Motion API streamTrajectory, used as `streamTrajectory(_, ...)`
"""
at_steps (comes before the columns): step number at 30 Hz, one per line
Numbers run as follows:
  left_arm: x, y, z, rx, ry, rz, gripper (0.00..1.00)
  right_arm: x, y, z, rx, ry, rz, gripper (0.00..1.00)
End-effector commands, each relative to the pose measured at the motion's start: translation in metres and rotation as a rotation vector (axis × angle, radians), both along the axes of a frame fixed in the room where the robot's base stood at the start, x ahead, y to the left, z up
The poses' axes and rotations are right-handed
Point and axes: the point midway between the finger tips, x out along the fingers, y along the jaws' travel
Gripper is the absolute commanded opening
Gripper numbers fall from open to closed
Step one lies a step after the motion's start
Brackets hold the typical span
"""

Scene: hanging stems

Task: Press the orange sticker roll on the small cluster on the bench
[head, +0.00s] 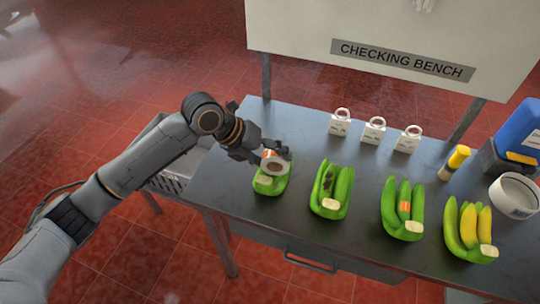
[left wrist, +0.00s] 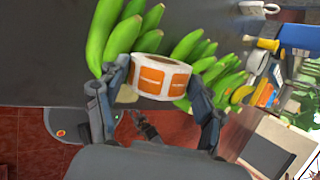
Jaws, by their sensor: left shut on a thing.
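My left gripper (head: 270,154) is shut on the sticker roll (head: 274,164), a white roll with orange labels. The roll also shows between the fingers in the left wrist view (left wrist: 160,77). It is right over the small green cluster (head: 270,184) at the left of the row and hides part of it. In the left wrist view, this cluster's green fingers (left wrist: 107,32) show beside the roll. I cannot tell whether roll and cluster touch. No sticker shows on the cluster's visible part. My right gripper is not in view.
On the dark bench (head: 300,135) lie a dark-marked green cluster (head: 329,192), one with an orange sticker (head: 402,213) and a partly yellow one (head: 467,232). Small white tags (head: 374,131) stand behind.

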Motion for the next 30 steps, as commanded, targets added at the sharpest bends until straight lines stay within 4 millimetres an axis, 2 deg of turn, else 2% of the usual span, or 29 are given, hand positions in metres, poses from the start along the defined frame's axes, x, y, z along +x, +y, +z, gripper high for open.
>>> streamTrajectory(3, -0.001, 0.001, -0.005, 0.007, 0.009, 0.001, 0.31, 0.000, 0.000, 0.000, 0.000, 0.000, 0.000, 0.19)
streamTrajectory(8, -0.001, 0.001, 0.003, 0.007, 0.007, 0.001, 0.31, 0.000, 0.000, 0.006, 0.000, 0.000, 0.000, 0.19)
streamTrajectory(30, 0.000, 0.000, 0.082, 0.002, 0.001, 0.001, 0.30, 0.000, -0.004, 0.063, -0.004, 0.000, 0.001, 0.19)
